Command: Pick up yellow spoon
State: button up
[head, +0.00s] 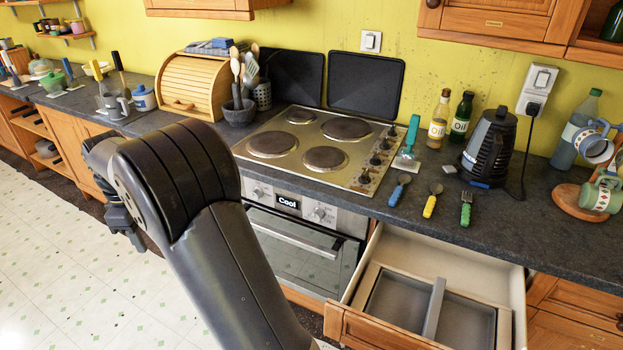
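The yellow spoon (430,206) lies on the dark countertop, right of the stove and behind the open drawer. Its handle is yellow and points toward the front edge; its bowl is at the far end. My gripper (128,222) is at the left of the head view, over the floor in front of the left cabinets, far from the spoon. It is partly hidden behind my arm, and I cannot tell whether its fingers are open or shut.
A blue-handled spoon (398,190) lies left of the yellow spoon and a green-handled fork (466,209) lies right of it. A black kettle (488,148) and oil bottles (439,118) stand behind. The open drawer (405,303) juts out below the counter.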

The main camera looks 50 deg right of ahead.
aim_at(435, 188)
jog(key=i+z, duration=0.35)
jog(key=i+j+z, duration=0.35)
jog(key=i+z, duration=0.15)
jog(key=z, duration=0.3)
jog(key=i+z, duration=0.15)
jog(key=z, duration=0.3)
jog(key=i+j+z, duration=0.1)
jog(key=z, duration=0.35)
jog(key=i+j+z, duration=0.1)
jog(key=z, duration=0.35)
jog(key=i+j+z, duration=0.1)
jog(key=z, duration=0.3)
jog(key=i+j+z, duration=0.15)
jog(key=z, duration=0.2)
jog(key=i+j+z, duration=0.15)
jog(key=z, duration=0.25)
jog(key=i+j+z, duration=0.1)
jog(key=z, duration=0.25)
jog(key=k+j, duration=0.05)
jog(key=j, duration=0.05)
